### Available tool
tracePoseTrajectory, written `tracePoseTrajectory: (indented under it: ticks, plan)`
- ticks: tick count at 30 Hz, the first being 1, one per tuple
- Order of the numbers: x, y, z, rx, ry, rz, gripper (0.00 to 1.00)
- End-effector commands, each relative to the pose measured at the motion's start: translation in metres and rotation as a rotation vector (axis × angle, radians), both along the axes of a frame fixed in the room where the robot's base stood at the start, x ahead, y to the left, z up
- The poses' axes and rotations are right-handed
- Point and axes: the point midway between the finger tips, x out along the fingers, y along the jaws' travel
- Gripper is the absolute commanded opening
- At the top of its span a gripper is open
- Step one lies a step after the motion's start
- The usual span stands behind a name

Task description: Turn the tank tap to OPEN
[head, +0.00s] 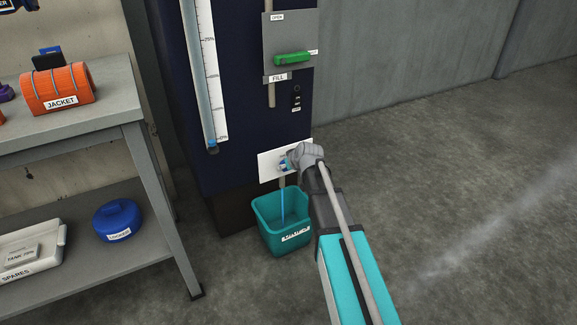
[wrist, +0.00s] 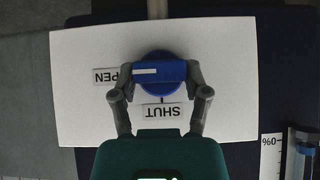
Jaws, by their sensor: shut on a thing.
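The blue tank tap (wrist: 158,58) is a round knob with a bar handle on a white plate (wrist: 80,60). The white line on its handle points left in the wrist view, at the partly covered OPEN label (wrist: 107,76). The SHUT label (wrist: 161,112) is below the handle. My gripper (wrist: 160,74) is shut on the handle, with one finger at each end. In the head view my gripper (head: 300,156) mostly hides the tap (head: 285,165). A blue stream (head: 283,205) runs from below the tap into a teal bucket (head: 285,236).
A sight tube (head: 206,85) with a scale shows blue only at its bottom. A green lever (head: 293,58) sits above the FILL label. A grey bench (head: 128,105) with an orange jacket (head: 57,88) stands at left. The floor at right is clear.

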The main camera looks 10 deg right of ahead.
Motion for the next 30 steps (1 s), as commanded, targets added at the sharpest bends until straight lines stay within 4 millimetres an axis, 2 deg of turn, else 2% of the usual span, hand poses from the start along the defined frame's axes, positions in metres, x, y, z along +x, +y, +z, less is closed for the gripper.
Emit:
tracePoseTrajectory:
  ticks: [7,8,13,25,30]
  plan:
    - [0.0015,-0.0016,0.0005,0.0,-0.003,-0.004,0.13]
    - [0.0015,-0.0017,0.0005,0.0,-0.003,-0.004,0.62]
    - [0.0012,-0.0013,0.0004,0.0,-0.002,-0.004,0.94]
    - [0.0004,-0.0003,0.0004,0.0,-0.001,-0.001,0.95]
    - [0.0003,-0.0002,0.0061,0.0,-0.001,-0.001,0.95]
